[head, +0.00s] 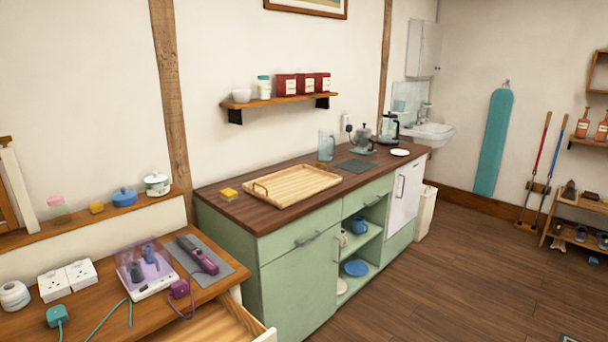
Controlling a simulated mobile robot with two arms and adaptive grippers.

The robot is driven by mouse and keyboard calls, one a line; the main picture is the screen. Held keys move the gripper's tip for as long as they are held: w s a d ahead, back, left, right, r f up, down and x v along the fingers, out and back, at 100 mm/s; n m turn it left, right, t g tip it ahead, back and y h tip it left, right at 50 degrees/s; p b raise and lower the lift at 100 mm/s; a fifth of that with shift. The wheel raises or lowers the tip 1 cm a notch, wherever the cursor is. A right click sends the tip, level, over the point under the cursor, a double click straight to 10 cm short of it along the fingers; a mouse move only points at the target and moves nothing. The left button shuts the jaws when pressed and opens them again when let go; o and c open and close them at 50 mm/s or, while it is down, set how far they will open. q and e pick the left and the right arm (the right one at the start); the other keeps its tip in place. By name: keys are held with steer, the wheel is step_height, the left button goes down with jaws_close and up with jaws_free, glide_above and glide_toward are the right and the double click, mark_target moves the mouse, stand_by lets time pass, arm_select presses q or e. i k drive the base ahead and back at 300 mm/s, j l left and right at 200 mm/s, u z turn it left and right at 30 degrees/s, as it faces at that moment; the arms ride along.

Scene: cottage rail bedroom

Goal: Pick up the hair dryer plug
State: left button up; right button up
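Two plugs lie on the wooden dressing table (90,318) at the lower left of the head view. A teal plug (58,315) lies near the front, with a teal cord (107,318) on the table to its right. A purple plug (179,288) lies farther right, with a purple cord near a long purple and dark styling tool (198,254) on a grey mat (228,270). No hair dryer body is clearly visible, so I cannot tell for certain which plug is the hair dryer's. Neither of my grippers is in view.
A green cabinet (300,262) stands beyond; the wooden floor (440,270) at right is clear.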

mark_target(57, 314)
steer(key=u, duration=1.6)
steer(key=l+u, duration=0.35)
steer(key=l, duration=0.5)
